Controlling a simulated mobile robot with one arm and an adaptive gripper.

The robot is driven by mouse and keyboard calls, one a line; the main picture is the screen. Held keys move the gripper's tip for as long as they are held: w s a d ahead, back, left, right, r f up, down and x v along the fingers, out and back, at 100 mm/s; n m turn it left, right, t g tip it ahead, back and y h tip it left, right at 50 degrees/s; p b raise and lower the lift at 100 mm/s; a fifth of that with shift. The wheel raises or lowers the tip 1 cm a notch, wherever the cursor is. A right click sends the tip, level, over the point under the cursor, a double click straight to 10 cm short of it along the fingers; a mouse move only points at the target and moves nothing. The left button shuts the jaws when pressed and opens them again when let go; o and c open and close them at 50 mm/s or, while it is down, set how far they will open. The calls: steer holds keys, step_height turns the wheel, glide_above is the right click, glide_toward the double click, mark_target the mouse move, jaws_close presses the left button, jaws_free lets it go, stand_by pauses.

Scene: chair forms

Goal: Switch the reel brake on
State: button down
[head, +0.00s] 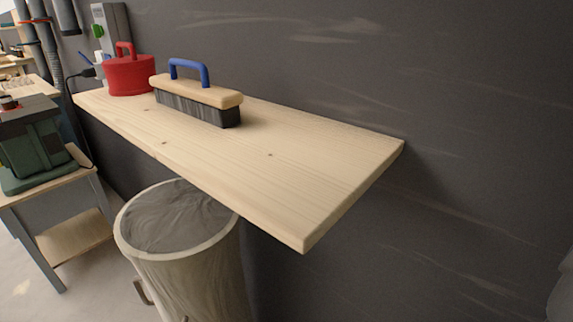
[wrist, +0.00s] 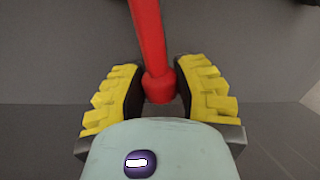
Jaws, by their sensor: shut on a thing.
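In the wrist view, my gripper (wrist: 159,80) has its two yellow ribbed fingers on either side of a red bar (wrist: 147,35) and is shut on it. The bar runs in from the top edge and ends in a thicker red collar between the fingers. Its far end is out of view, so I cannot tell what it belongs to. My gripper does not show in the head view. No part is clearly recognisable as a reel or its brake.
A pale wooden shelf (head: 300,165) on a dark wall holds a red round object with a handle (head: 130,75) and a blue-handled brush (head: 197,100). A bin (head: 180,260) stands below. A green machine (head: 30,145) sits on a stand at left. The shelf's right half is clear.

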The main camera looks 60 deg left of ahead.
steer(key=shift+w+r, duration=0.1)
stand_by(0.3)
steer(key=c, duration=0.9)
jaws_free()
steer(key=shift+c, duration=0.2)
step_height(320, 180, up, 9)
steer(key=shift+w+r, duration=0.1)
steer(key=shift+w, duration=0.05)
steer(key=shift+r, duration=0.45)
